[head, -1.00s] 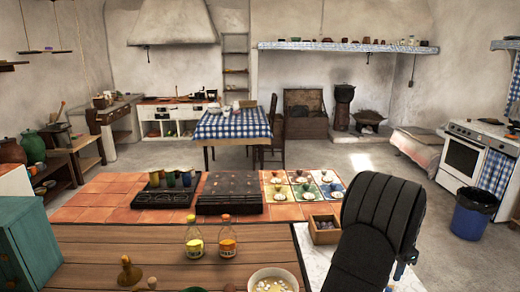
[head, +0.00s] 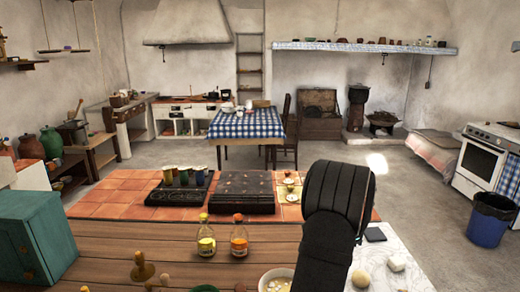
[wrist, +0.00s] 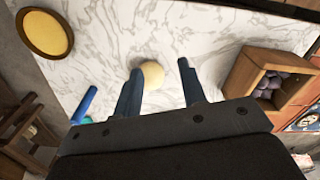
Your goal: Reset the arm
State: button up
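My gripper (wrist: 159,68) shows in the wrist view with its two dark fingers spread apart over the white marble top (wrist: 185,25). A pale round ball (wrist: 152,74) appears between the fingertips in that picture; I see no contact with them, and its depth relative to the tips is unclear. In the head view my black arm stands at the right of the counter and hides the gripper.
The wrist view shows a wooden box (wrist: 262,72) with dark round things at right and a yellow oval dish (wrist: 45,33) at left. Two bottles (head: 206,240) (head: 239,240) and a bowl (head: 277,280) stand left of my arm.

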jog(key=w+a+n, duration=0.1)
jog(key=w+a, duration=0.1)
jog(key=a, duration=1.1)
jog(key=w+a+n, duration=0.2)
jog(key=w+a, duration=0.1)
jog(key=a, duration=1.1)
jog(key=shift+w+f+n, duration=0.15)
jog(key=shift+n, duration=0.15)
